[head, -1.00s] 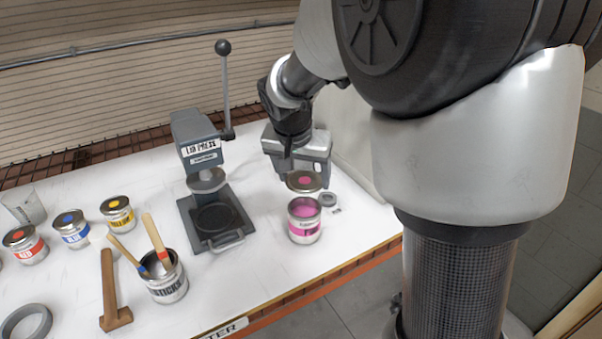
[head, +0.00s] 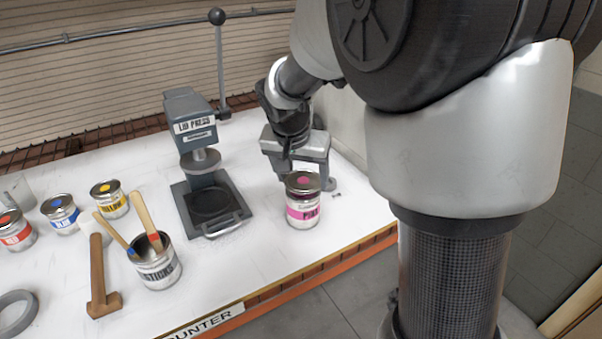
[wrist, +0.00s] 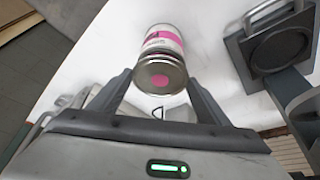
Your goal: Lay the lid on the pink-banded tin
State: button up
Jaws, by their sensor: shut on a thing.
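The pink-banded tin (head: 303,213) stands upright on the white counter, right of the lid press. It also shows in the wrist view (wrist: 163,40). In the wrist view the lid (wrist: 160,76) faces the camera between the finger ends. My gripper (head: 297,172) is shut on the lid from behind the tin, and its fingers also show in the wrist view (wrist: 160,88).
The lid press (head: 205,165) stands left of the tin. A stick tin (head: 157,270), a mallet (head: 98,275), a grey ring (head: 15,312) and red (head: 15,232), blue (head: 62,213) and yellow (head: 109,199) tins lie further left. The counter's front edge is near the tin.

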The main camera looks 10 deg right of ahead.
jog(key=shift+f+b, duration=0.65)
jog(key=shift+f, duration=0.05)
dwell(0.4)
jog(key=o, duration=1.1)
jog(key=shift+r, duration=0.1)
